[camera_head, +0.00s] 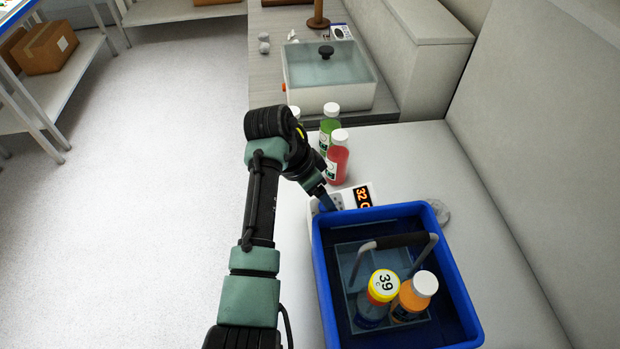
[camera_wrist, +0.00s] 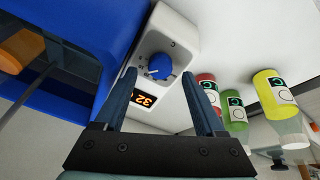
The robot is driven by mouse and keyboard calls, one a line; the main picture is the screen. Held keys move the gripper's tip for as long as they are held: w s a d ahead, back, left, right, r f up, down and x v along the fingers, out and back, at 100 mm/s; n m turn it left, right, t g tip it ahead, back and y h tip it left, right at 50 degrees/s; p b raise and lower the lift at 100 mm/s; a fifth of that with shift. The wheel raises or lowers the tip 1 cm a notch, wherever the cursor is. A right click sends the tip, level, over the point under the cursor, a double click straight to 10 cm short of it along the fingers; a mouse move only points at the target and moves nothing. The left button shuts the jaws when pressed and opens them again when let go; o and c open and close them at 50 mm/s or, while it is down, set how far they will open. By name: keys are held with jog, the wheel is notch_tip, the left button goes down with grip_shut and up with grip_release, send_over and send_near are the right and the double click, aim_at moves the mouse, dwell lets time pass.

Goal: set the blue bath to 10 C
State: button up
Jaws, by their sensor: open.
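The blue bath (camera_head: 462,290) is a blue, open-topped tub at the lower right of the head view, and its blue wall fills the left of the wrist view (camera_wrist: 75,25). Its white control box (camera_wrist: 183,38) carries a round blue knob (camera_wrist: 160,67) with a white pointer mark. The lit display (camera_head: 362,197) reads 32 C; it also shows in the wrist view (camera_wrist: 143,101). My gripper (camera_wrist: 161,78) is open and empty, its two fingers pointing at the knob, one toward each side. I cannot tell whether they touch it. In the head view my gripper (camera_head: 325,200) partly hides the box.
A red bottle (camera_head: 338,160) and a green bottle (camera_head: 330,128) stand close behind the box. A white bath (camera_head: 330,98) stands farther back.

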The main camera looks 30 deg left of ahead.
jog(key=v, duration=1)
jog(key=shift+s+r, duration=0.15)
jog(key=shift+r, duration=0.25)
jog(key=shift+a, duration=0.1)
